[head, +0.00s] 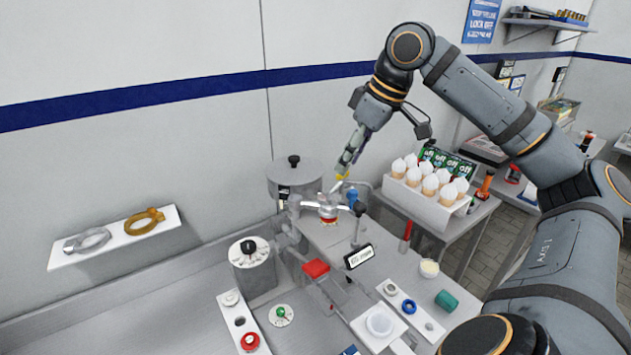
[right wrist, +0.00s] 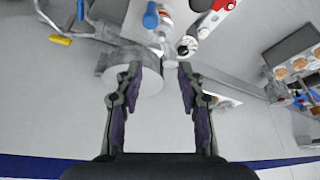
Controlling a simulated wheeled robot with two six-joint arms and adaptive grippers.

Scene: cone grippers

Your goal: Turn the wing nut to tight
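My right gripper (head: 347,164) points down above a metal pipe fitting (head: 328,205) with a red band at its base. In the right wrist view the right gripper (right wrist: 160,68) has its two fingers well apart, with nothing held. A small grey stub (right wrist: 169,52) shows between and beyond the fingertips. I cannot make out the wing nut for certain; it may be among the small parts of this fitting. A blue handle (head: 352,196) stands beside the fitting and also shows in the right wrist view (right wrist: 150,17). My left gripper is not in view.
A lidded grey pot (head: 294,180) stands behind the fitting. A white rack of cones (head: 425,204) is to its right. A red block (head: 316,268) and a smaller canister (head: 252,262) are in front.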

